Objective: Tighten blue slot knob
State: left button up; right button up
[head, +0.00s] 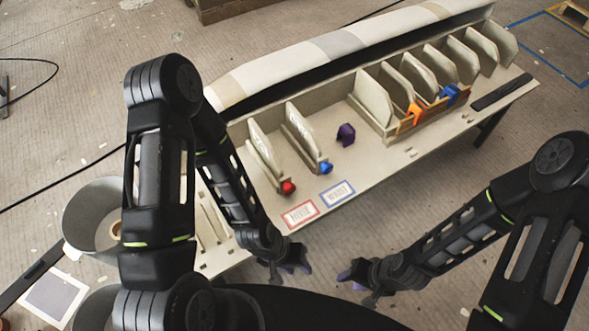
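The blue knob (326,168) sits at the front end of an upright slot panel on the bench, above a blue-bordered label (337,194). A red knob (289,187) sits at the front of the panel to its left, above a red-bordered label (300,214). My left gripper (289,268) is in front of the bench edge, below the red label, apart from both knobs. Its fingers look spread and empty. My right gripper (357,284) is to its right, also off the bench, with fingers spread and nothing between them. How tight the blue knob is cannot be seen.
A purple faceted piece (346,134) lies right of the blue knob. Farther right, a rack of upright panels (373,98) holds an orange clamp (409,117) and a blue clamp (451,94). A grey bin (88,205) stands at left. The bench front beside the labels is mostly clear.

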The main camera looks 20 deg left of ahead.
aim_at(326, 168)
jog(key=i+l+u, duration=0.15)
jog(key=l+u, duration=0.7)
jog(key=l, duration=0.25)
jog(key=l+u, duration=0.45)
jog(key=l, duration=0.65)
jog(key=k+l+u, duration=0.1)
jog(key=l, duration=0.4)
jog(key=k+l, duration=0.1)
jog(key=l, duration=0.4)
jog(key=k+l, duration=0.1)
jog(key=l, duration=0.35)
jog(key=k+l+u, duration=0.1)
jog(key=l, duration=0.4)
